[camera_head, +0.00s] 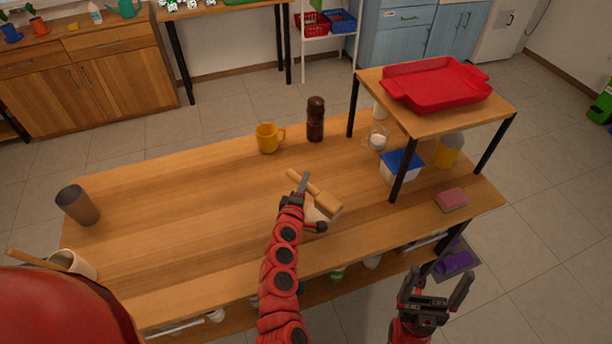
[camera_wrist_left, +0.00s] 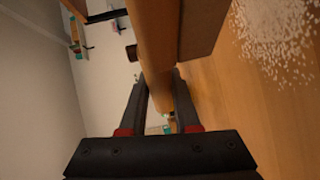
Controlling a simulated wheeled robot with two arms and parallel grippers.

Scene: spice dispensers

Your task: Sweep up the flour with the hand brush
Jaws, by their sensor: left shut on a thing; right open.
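The hand brush (camera_head: 327,203) has a pale wooden handle and a block head, held over the middle of the table. My left gripper (camera_head: 306,203) is shut on its handle; in the left wrist view the handle (camera_wrist_left: 152,45) runs between the fingers (camera_wrist_left: 160,85). The brush's block (camera_wrist_left: 200,25) is at the upper middle there. White flour (camera_head: 313,214) lies on the tabletop beside the gripper, partly hidden by it. In the left wrist view the flour (camera_wrist_left: 272,38) is scattered grains right of the brush. My right gripper (camera_head: 438,284) is open and empty, off the table's front edge.
A yellow mug (camera_head: 268,138) and a dark pepper mill (camera_head: 315,120) stand behind the brush. A raised shelf (camera_head: 425,122) with a red tray (camera_head: 437,84) is at right, near a blue-lidded container (camera_head: 401,166) and a sponge (camera_head: 451,200). The table's left (camera_head: 170,215) is largely clear.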

